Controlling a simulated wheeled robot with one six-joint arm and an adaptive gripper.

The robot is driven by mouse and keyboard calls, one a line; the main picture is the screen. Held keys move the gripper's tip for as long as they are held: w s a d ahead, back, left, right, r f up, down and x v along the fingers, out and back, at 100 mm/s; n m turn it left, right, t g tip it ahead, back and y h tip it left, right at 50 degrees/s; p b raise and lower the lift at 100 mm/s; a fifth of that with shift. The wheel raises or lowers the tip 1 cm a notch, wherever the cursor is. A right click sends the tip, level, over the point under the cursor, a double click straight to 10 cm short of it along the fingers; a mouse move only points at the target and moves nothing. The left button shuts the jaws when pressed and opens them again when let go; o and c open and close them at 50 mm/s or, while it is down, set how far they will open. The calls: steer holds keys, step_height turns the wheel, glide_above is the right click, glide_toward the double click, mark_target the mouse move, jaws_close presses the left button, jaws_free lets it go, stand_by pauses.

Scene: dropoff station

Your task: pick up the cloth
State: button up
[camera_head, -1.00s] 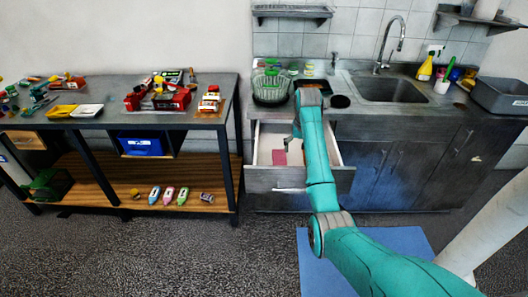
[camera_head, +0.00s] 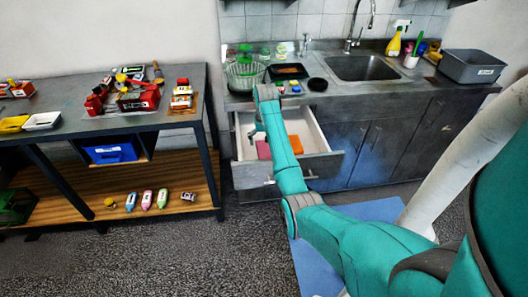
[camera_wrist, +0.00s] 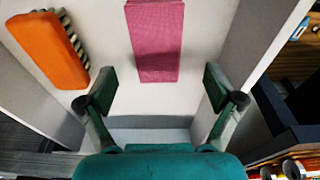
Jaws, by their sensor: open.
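The cloth (camera_wrist: 155,42) is a flat, pink, folded rectangle lying on the pale floor of an open drawer (camera_wrist: 98,20). My gripper (camera_wrist: 159,90) is open and empty above the drawer. Its two fingers stand wide apart, one on each side of the cloth's near end, not touching it. In the head view my gripper (camera_head: 257,131) is small and hangs over the drawer's left part.
An orange block (camera_wrist: 50,50) lies left of the cloth, with a striped thing partly under it. The drawer walls rise close on both sides. A workbench (camera_head: 190,135) stands to the left.

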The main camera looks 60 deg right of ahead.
mark_target(265, 149)
steer(key=shift+d+f, duration=0.15)
steer(key=shift+f, duration=1)
steer(key=shift+d+f, duration=0.15)
steer(key=shift+f, duration=1)
steer(key=c, duration=1.1)
